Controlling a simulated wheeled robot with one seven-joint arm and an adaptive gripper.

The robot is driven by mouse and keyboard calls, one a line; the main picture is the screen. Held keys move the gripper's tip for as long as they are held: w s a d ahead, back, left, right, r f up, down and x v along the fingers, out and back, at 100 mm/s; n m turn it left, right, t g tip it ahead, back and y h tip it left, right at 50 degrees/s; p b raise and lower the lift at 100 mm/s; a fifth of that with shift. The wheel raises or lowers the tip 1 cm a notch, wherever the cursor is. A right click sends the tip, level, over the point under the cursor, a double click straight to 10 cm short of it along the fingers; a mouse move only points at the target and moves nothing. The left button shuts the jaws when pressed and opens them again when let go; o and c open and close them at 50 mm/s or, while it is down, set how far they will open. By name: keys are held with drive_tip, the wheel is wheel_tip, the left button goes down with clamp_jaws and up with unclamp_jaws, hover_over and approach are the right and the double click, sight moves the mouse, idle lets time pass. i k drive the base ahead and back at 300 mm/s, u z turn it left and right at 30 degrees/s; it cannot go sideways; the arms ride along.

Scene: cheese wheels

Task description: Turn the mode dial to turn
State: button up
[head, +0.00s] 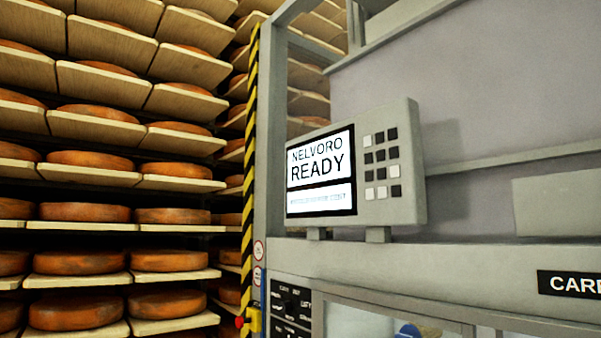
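A black control panel (291,304) with small white lettering sits low on the grey machine's front, left of a window. Small round shapes show on it, but I cannot tell which is the mode dial or where it points. The panel's lower part is cut off by the picture's bottom edge. Above it, a grey display unit (408,215) has a lit screen (321,172) reading "NELVORO READY" and a keypad of dark and light keys. My gripper is not in view.
Racks of orange cheese wheels (81,262) on pale boards (75,279) fill the left. A yellow-black striped post (250,130) edges the machine. A red button (239,322) on a yellow box (254,319) sits left of the panel. A "CARE" label (575,284) is at right.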

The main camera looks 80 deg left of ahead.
sight(287, 306)
drive_tip(key=u, duration=0.75)
drive_tip(key=k, duration=0.15)
drive_tip(key=u, duration=1.75)
